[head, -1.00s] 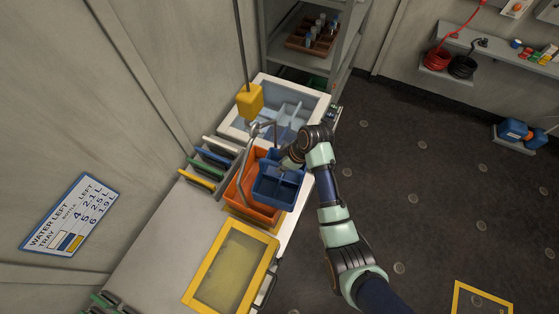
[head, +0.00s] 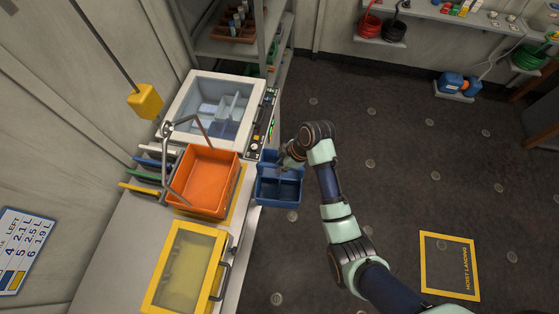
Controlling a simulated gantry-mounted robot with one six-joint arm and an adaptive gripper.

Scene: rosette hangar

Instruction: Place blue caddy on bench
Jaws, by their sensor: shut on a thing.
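The blue caddy (head: 278,191) is an open box with compartments. It hangs upright just off the right edge of the bench, beside the orange bin and over the dark floor. My gripper (head: 287,166) is shut on the caddy at its far side; the fingertips are partly hidden by the wrist. The bench (head: 128,225) is a long pale worktop along the left wall. The orange bin (head: 203,180) stands on it and looks empty, with a bent metal handle at its left.
A white-framed basin (head: 187,88) with a clear lid and a yellow-framed box (head: 186,268) flank the bin. A yellow hoist block (head: 145,101) hangs above the bench. Upright coloured panels (head: 150,173) stand by the wall. Open floor (head: 400,180) lies right.

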